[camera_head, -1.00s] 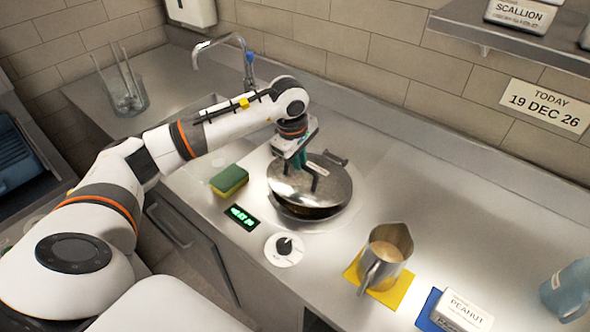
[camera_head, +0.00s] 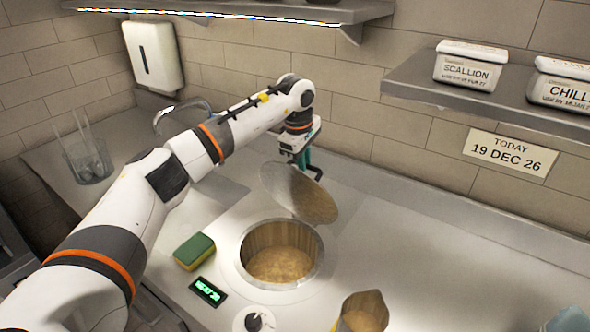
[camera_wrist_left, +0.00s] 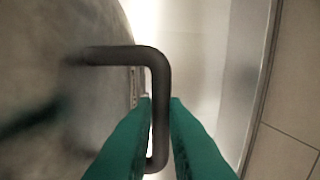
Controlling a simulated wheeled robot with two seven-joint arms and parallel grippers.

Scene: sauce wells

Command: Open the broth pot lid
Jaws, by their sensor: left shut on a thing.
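The broth pot (camera_head: 281,256) is a round well sunk in the steel counter, with tan broth showing inside. Its metal lid (camera_head: 300,193) is tilted steeply up at the pot's back edge, so the pot mouth is uncovered. My left gripper (camera_head: 306,168) is behind the raised lid, shut on the lid's dark handle. In the left wrist view the green fingers (camera_wrist_left: 160,110) close around the bent dark handle (camera_wrist_left: 110,55), with the lid face at the left. The fingertips are partly hidden in the head view.
A green and yellow sponge (camera_head: 194,251), a lit display (camera_head: 207,291) and a dial (camera_head: 254,320) are near the pot's front left. The tiled wall and shelf (camera_head: 490,95) are behind.

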